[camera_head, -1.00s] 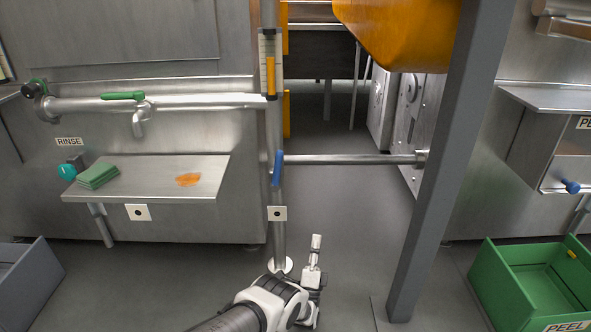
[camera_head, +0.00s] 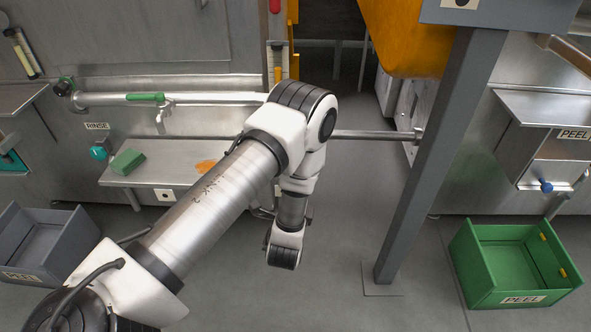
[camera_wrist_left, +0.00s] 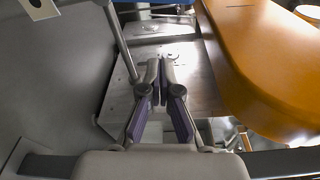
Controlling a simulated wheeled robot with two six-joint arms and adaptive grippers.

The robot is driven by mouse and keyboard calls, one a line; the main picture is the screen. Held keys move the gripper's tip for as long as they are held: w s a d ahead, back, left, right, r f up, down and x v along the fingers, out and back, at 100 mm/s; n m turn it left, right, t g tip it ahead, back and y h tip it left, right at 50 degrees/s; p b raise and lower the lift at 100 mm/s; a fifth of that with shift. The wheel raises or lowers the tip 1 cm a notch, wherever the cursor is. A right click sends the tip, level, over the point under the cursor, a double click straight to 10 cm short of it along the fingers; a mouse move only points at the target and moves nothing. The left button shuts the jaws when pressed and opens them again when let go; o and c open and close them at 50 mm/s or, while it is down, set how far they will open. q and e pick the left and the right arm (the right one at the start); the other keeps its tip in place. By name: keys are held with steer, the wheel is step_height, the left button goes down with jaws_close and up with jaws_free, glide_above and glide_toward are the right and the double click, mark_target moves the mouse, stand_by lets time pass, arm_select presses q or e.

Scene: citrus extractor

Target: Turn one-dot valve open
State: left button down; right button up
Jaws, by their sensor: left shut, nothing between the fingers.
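My left arm covers the upright pipe in the head view, hiding the blue lever and the small plate that showed there earlier. I cannot see the valve handle now. A small white plate with a dark mark (camera_head: 165,194) is on the front of the rinse shelf. A teal knob (camera_head: 97,152) sits by the RINSE label. My left gripper (camera_wrist_left: 161,64) is shut and empty in the left wrist view, its fingertips together over a metal surface. In the head view the gripper is hidden by the arm. My right gripper is not in view.
An orange hopper (camera_wrist_left: 275,75) is close on the right of the left wrist view; it also shows in the head view (camera_head: 403,40). A grey post (camera_head: 430,150) stands right of my arm. A green PEEL crate (camera_head: 490,298) and a grey crate (camera_head: 75,235) are on the floor.

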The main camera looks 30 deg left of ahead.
arm_select(q)
steer(key=b+x, duration=0.4)
steer(key=x, duration=0.5)
steer(key=s+a, duration=0.2)
steer(key=s, duration=0.1)
steer(key=shift+a+r, duration=0.3)
steer(key=shift+a, duration=0.05)
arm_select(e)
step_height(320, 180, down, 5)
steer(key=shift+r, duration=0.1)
arm_select(q)
steer(key=shift+w, duration=0.1)
